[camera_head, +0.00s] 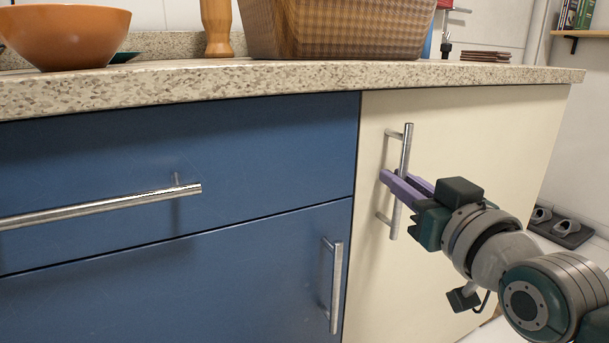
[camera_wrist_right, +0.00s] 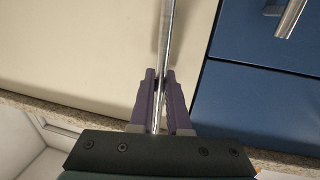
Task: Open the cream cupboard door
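The cream cupboard door (camera_head: 475,140) is at the right of the cabinet in the head view and looks closed, flush beside the blue fronts. Its vertical silver bar handle (camera_head: 407,145) is near the door's left edge. My right gripper (camera_head: 393,181) is at the middle of this handle, its purple fingers on either side of the bar. In the right wrist view the handle (camera_wrist_right: 168,40) runs down between the fingers (camera_wrist_right: 161,80), which look closed around it. The cream door (camera_wrist_right: 80,50) fills the left there. My left gripper is not in view.
Blue drawer (camera_head: 120,160) and blue door (camera_head: 200,285) with silver handles adjoin on the left. The speckled countertop (camera_head: 150,85) above holds an orange bowl (camera_head: 65,35) and a wicker basket (camera_head: 330,28). Shoes (camera_head: 560,226) lie on a mat at the far right.

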